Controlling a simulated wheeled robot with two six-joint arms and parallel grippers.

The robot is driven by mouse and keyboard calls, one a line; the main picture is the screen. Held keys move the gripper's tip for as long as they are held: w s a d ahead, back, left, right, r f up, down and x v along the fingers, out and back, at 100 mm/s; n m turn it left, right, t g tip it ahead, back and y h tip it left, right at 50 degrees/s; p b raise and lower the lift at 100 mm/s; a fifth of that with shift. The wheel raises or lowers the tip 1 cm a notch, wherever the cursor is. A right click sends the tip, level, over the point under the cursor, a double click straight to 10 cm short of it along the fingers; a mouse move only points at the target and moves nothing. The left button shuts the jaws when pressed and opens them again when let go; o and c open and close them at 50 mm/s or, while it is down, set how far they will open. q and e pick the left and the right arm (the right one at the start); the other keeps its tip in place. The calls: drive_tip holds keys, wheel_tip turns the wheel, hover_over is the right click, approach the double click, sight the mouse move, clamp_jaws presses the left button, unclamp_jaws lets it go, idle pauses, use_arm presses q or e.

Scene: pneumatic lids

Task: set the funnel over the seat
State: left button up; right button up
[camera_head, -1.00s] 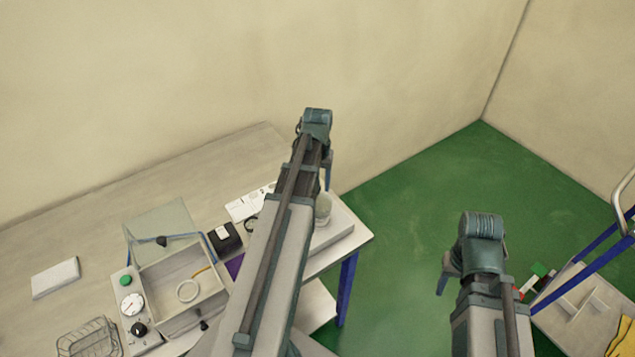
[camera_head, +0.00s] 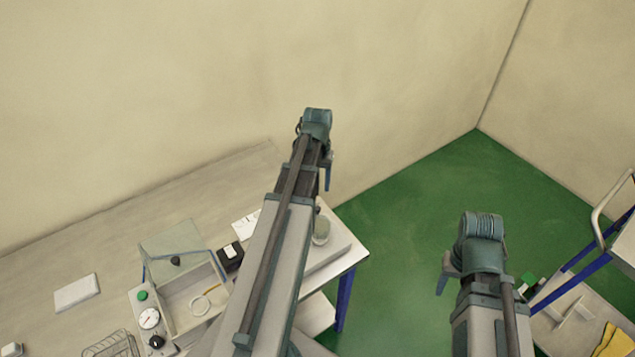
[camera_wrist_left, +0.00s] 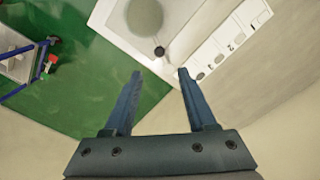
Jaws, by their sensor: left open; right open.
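I cannot make out a clear funnel. A round pale grey-green object (camera_head: 321,230) stands on a white slab (camera_head: 338,245) at the table's right end, partly behind my left arm. It also shows at the top of the left wrist view (camera_wrist_left: 145,16), beside a small black knob (camera_wrist_left: 159,51). A pale ring (camera_head: 201,306), possibly the seat, lies in an open box (camera_head: 180,303) with a raised clear lid (camera_head: 176,245). My left gripper (camera_wrist_left: 159,72) is open and empty, short of the slab. My right gripper (camera_head: 442,284) is open above the green floor, away from the table.
A panel with a gauge (camera_head: 149,318), a wire basket (camera_head: 112,346), a white pad (camera_head: 77,292) and a black box (camera_head: 230,256) are on the table. A trolley (camera_head: 560,318) with a yellow cloth (camera_head: 614,341) stands at the right. Green floor (camera_head: 400,250) lies clear between.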

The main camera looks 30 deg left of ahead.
use_arm(q)
wheel_tip(320, 180, up, 3)
drive_tip(key=shift+p, duration=0.9)
use_arm(e)
wheel_tip(320, 180, up, 3)
use_arm(q)
drive_tip(key=s+d+f+m+b, duration=0.2)
drive_tip(key=d+f+b, duration=0.3)
drive_tip(key=d, duration=0.5)
drive_tip(key=s+d+f+m+b, duration=0.3)
drive_tip(key=s+d+f+b, duration=0.2)
drive_tip(key=d, duration=0.6)
drive_tip(key=s+d+f+m+y+b, duration=0.1)
drive_tip(key=s+d+f+m+b, duration=0.2)
drive_tip(key=d+f+b, duration=0.4)
drive_tip(key=d, duration=0.4)
drive_tip(key=shift+s, duration=0.4)
use_arm(e)
wheel_tip(320, 180, down, 17)
